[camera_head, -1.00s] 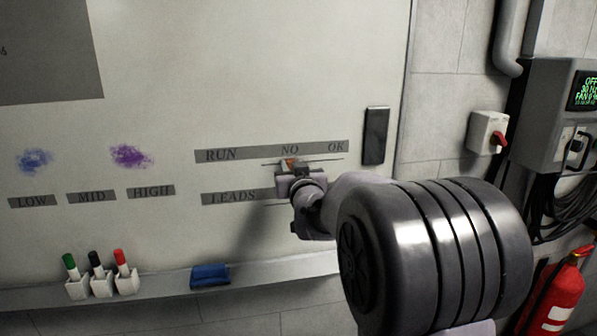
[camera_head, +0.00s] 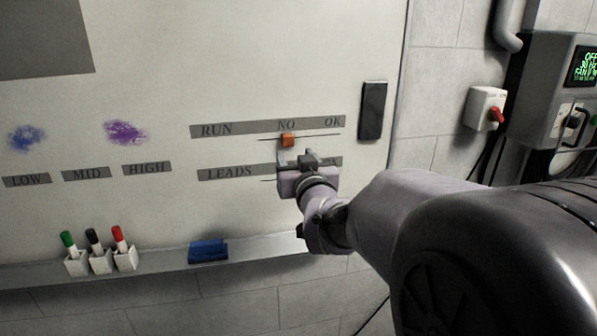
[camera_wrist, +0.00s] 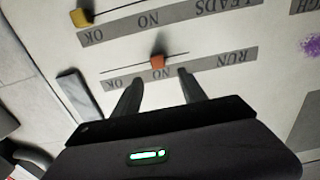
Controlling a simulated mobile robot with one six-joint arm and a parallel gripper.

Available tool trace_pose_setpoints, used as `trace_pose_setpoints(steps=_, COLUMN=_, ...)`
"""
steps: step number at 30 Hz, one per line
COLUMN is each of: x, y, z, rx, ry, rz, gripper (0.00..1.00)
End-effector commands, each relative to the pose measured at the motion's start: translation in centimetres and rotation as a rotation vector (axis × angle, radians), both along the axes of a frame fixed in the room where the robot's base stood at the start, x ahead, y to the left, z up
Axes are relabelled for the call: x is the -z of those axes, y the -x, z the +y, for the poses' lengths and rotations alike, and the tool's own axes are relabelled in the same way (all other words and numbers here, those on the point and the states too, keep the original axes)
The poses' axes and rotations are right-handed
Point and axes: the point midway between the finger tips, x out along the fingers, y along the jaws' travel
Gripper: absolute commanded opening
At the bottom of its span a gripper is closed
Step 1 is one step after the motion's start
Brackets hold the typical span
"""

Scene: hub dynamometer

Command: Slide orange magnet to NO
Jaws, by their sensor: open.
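The orange magnet (camera_head: 288,140) sits on the thin slide line just under the NO mark of the RUN strip (camera_head: 215,130) on the whiteboard. The wrist view also shows the orange magnet (camera_wrist: 157,62) next to the NO lettering. My gripper (camera_head: 296,158) is open and empty, below the magnet and apart from it in the head view. In the wrist view its two fingers (camera_wrist: 160,85) point toward the board, with the magnet beyond and between their tips. My gripper covers part of the LEADS strip (camera_head: 230,172) in the head view.
A yellow magnet (camera_wrist: 82,18) is on the LEADS line near OK in the wrist view. A dark eraser-like block (camera_head: 373,110) is mounted right of the strips. The ledge below holds pens in white cups (camera_head: 100,260) and a blue block (camera_head: 208,251).

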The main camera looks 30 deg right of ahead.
Motion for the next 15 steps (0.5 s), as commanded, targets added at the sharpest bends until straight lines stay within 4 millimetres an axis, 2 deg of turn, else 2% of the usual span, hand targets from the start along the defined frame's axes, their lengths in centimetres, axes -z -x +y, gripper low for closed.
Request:
trace_pose_setpoints(steps=3, x=-0.1, y=3.1, z=0.8, rx=0.001, ry=0.001, rz=-0.003, gripper=0.49)
trace_pose_setpoints(steps=6, x=-0.1, y=5.0, z=1.3, rx=0.001, ry=0.001, rz=-0.003, gripper=0.49)
trace_pose_setpoints(steps=10, x=-0.1, y=6.5, z=1.7, rx=0.000, ry=0.000, rz=-0.001, gripper=0.49)
trace_pose_setpoints(steps=15, x=0.0, y=7.0, z=1.8, rx=0.000, ry=0.000, rz=-0.001, gripper=0.49)
